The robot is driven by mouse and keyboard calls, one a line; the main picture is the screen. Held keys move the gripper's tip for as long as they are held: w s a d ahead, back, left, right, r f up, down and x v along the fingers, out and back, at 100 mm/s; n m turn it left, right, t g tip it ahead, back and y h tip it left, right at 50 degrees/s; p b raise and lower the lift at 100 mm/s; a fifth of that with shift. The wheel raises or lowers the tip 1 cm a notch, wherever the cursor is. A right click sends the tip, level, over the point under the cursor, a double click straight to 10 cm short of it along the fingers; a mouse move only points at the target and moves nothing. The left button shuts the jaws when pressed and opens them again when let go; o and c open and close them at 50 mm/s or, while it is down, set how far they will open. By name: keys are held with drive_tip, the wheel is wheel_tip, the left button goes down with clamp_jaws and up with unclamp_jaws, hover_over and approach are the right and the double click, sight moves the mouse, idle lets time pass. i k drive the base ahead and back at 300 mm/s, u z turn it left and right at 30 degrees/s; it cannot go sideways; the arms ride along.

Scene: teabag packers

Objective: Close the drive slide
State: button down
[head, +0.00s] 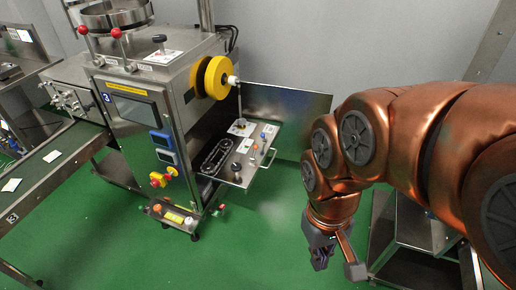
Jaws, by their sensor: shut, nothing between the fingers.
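The drive slide (240,173) is a flat metal plate that sticks out from the right side of the steel machine (172,103). It carries a black chain loop (216,157), small knobs and an upright post. My gripper (338,266) hangs at the lower right, in front of and to the right of the slide, clear of it. Its fingers point down and it is shut with nothing held. The coppery arm comes in from the right edge.
Yellow rollers (211,78) sit above the slide. A metal panel (288,117) stands behind it. A conveyor (52,168) runs at the left. A steel frame (415,232) stands behind my arm. Green floor (225,250) is clear between the machine and my gripper.

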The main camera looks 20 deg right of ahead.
sight(230, 144)
drive_tip(key=u, duration=1.1)
drive_tip(key=i, duration=0.95)
drive_tip(key=z, duration=0.95)
